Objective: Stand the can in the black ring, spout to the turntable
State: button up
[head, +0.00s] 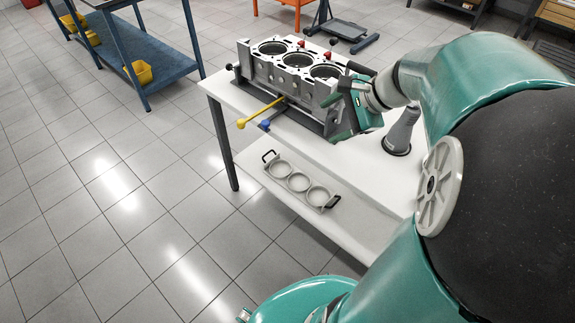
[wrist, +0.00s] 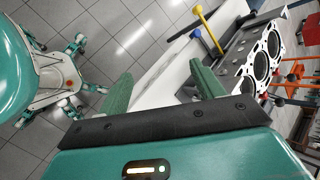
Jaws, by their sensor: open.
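A dark grey, tapered body that looks like the can (head: 402,128) stands on the white bench, right of my gripper in the head view. A dark rim that looks like the black ring (head: 396,150) shows around its foot. My arm hides its upper part, and I cannot make out its spout. The engine block (head: 285,72) sits on a grey base with a yellow-knobbed lever (head: 262,112); I cannot clearly tell the turntable from this base. My gripper (head: 337,117) is open and empty beside the block's right end. In the wrist view its green fingers (wrist: 162,88) are apart.
The white bench (head: 233,96) has a lower shelf with a three-ring grey tray (head: 298,181). A blue-knobbed lever (head: 265,125) sticks out beside the yellow one. A blue rack (head: 150,55) with yellow bins stands at left. Tiled floor is clear in front.

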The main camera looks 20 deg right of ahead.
jog(key=s+a+r+n+h, duration=0.1)
jog(key=s+a+n+h, duration=0.1)
jog(key=s+a+n, duration=0.3)
jog(key=s+a+r+n+h, duration=0.2)
jog(key=s+a+n, duration=0.3)
jog(key=a+n, duration=0.6)
jog(key=n, duration=0.2)
jog(key=shift+s+a+n+g+h, duration=0.2)
jog(key=shift+s+n+g+h, duration=0.1)
jog(key=shift+g, duration=0.1)
jog(key=c, duration=0.7)
jog(key=shift+d, duration=0.15)
